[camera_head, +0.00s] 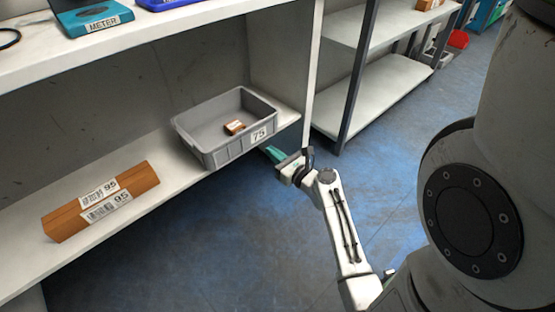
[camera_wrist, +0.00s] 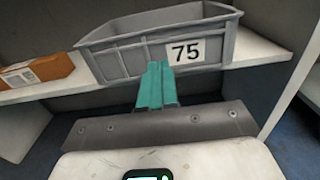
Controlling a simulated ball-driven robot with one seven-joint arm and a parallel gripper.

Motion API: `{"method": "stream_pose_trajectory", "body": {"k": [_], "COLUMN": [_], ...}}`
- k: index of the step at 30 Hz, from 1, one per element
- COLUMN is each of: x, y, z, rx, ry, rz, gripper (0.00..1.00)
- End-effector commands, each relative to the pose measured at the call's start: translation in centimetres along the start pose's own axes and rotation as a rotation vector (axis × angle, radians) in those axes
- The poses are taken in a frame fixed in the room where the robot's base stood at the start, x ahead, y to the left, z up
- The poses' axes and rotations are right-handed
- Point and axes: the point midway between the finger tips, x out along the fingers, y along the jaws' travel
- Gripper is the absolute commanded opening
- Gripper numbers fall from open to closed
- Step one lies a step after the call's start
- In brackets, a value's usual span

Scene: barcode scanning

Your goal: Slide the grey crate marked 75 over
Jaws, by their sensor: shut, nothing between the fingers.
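The grey crate marked 75 (camera_head: 213,146) sits on the lower shelf near its right end, with its front side at the shelf's front edge. A small brown box (camera_head: 235,127) lies inside it. In the wrist view the crate (camera_wrist: 122,62) is straight ahead, with its white 75 label right of the fingers. My gripper (camera_head: 272,153) has teal fingers and is in front of the crate, low by its right front corner. In the wrist view the fingers (camera_wrist: 157,72) are shut together and empty, overlapping the crate's front wall. I cannot tell whether they touch it.
A long brown box marked 95 (camera_head: 101,202) lies on the lower shelf (camera_head: 160,208) left of the crate, with bare shelf between them. A teal box labelled METER (camera_head: 92,18) stands on the upper shelf. An upright post (camera_head: 310,75) stands right of the crate. Blue floor (camera_head: 230,240) is open in front.

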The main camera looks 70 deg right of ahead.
Motion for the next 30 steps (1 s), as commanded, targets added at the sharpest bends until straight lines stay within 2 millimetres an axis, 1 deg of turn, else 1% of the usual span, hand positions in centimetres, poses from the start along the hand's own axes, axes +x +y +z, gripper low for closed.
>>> {"method": "stream_pose_trajectory", "body": {"k": [1,3,9,12,15,21,30], "x": [1.1,2.5,6.2,7.6,8.6,9.4,9.5], "y": [0.0,0.0,0.0,0.0,0.0,0.0,0.1], "z": [-0.1,-0.1,-0.1,-0.1,-0.1,-0.1,0.0], "rx": [-0.003,-0.003,-0.004,-0.004,-0.004,-0.003,-0.003], "ry": [-0.002,-0.002,-0.002,-0.001,0.000,0.001,0.001], "rz": [0.002,0.002,0.001,0.002,0.001,0.001,0.001], "gripper": [0.00,0.00,0.00,0.00,0.00,0.00,0.00]}}
